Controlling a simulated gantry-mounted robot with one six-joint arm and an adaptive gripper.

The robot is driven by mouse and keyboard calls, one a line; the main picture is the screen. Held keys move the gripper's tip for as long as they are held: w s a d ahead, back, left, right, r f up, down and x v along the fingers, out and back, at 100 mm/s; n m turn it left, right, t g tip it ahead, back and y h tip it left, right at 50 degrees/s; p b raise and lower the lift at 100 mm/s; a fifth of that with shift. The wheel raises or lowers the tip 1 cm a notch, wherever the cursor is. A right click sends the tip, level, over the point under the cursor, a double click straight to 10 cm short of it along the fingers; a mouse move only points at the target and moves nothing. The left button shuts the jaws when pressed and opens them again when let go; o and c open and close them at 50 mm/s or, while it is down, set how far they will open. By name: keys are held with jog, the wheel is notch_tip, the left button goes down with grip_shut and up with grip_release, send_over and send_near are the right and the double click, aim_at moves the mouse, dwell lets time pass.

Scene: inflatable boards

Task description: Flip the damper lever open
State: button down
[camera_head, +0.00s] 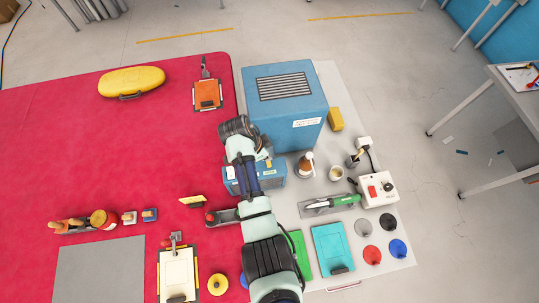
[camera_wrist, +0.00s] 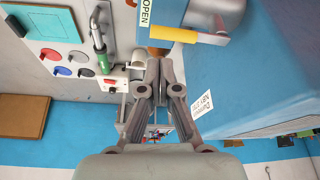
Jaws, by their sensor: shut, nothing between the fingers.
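In the wrist view my gripper (camera_wrist: 157,64) has its fingers together and empty. The yellow grip of the damper lever (camera_wrist: 172,34) lies just past the fingertips, and I cannot tell whether they touch. A rounded grey part shows at the lever's right end. The small blue damper box (camera_wrist: 172,10) carries an OPEN label (camera_wrist: 145,12) beside the lever. In the head view the small blue box (camera_head: 272,178) stands in front of a large blue cabinet (camera_head: 262,112). My arm covers part of the small box, and my fingertips are hidden there.
The large cabinet (camera_wrist: 250,85) fills the right of the wrist view, close to my gripper. The red mat (camera_head: 80,150) has free room at left.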

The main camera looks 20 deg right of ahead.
jog(key=p+v, duration=0.2)
jog(key=v, duration=0.2)
jog(key=shift+w+r, duration=0.15)
jog(key=shift+r, duration=0.05)
